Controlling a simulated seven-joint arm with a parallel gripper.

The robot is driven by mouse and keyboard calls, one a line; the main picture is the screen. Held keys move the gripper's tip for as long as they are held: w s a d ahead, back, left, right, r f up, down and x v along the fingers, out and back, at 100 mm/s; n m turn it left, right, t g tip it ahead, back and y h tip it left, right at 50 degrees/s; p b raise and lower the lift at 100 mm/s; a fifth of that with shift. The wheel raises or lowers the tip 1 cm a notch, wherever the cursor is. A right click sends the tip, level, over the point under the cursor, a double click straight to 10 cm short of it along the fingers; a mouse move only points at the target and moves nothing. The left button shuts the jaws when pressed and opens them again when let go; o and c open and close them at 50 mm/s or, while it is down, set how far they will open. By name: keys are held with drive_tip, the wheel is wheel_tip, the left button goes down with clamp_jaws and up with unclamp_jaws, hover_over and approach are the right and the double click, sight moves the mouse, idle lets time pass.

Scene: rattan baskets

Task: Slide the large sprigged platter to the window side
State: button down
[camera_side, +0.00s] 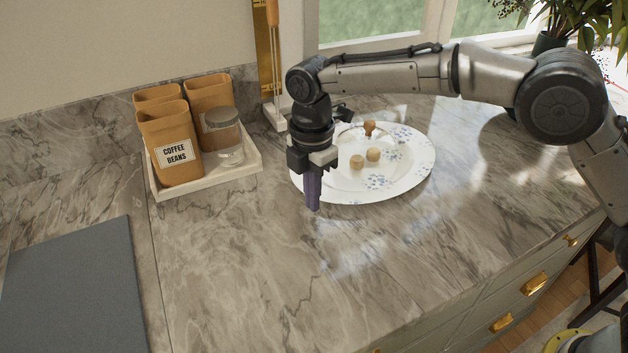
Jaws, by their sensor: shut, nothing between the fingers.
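The large white platter with blue sprigs (407,168) lies flat on the marble counter, toward the window at the back. Several small tan, round-topped pieces (373,154) show on or over it. My gripper (313,207) points down at the platter's near left rim. Its purple fingers are shut with nothing between them. They hide a bit of the rim, and I cannot tell whether they touch it. My wrist hides the platter's far left part.
A white tray (209,179) with orange canisters (170,143) and a glass jar (222,133) stands left. A grey board (75,285) lies front left. A window (385,20) and potted plant (560,20) are behind. The counter before the platter is clear.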

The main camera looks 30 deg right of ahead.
sight(336, 203)
drive_tip(key=f, duration=0.5)
drive_tip(key=shift+d, duration=0.2)
drive_tip(key=shift+w+d+r, duration=0.1)
drive_tip(key=shift+w+d, duration=0.1)
drive_tip(key=shift+d, duration=0.4)
drive_tip(key=shift+w+d+r, duration=0.1)
drive_tip(key=shift+w+d, duration=0.1)
drive_tip(key=shift+d, duration=0.35)
drive_tip(key=shift+w+d, duration=0.2)
drive_tip(key=shift+d, duration=0.45)
drive_tip(key=shift+d, duration=0.1)
drive_tip(key=shift+w+d, duration=0.2)
drive_tip(key=shift+d, duration=0.4)
drive_tip(key=shift+w+d, duration=0.15)
drive_tip(key=shift+d, duration=0.4)
drive_tip(key=shift+a, duration=0.2)
